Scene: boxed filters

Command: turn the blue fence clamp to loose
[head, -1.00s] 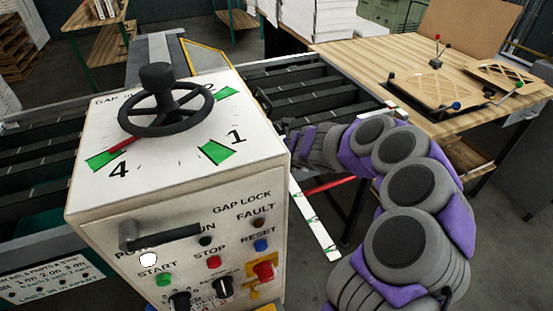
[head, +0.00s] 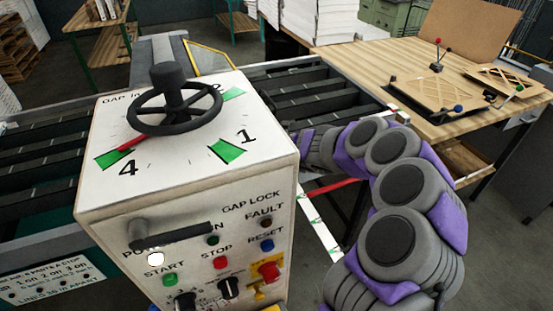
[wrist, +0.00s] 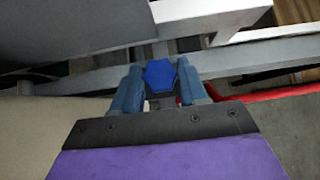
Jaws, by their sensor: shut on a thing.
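The blue fence clamp (wrist: 160,76) shows in the wrist view as a blue hexagonal knob in front of a grey metal rail. My gripper (wrist: 143,88) has one blue-grey finger on each side of it and is shut on it. In the head view my arm reaches down the right side of the white control box, and its end goes out of sight behind the box. The clamp and my fingers are hidden there.
The white control box (head: 190,190) with a black handwheel (head: 176,107) stands close to the left of my arm. A red bar (head: 330,187) and a white scale strip (head: 320,226) lie near the arm. A wooden table (head: 400,70) stands at the right back.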

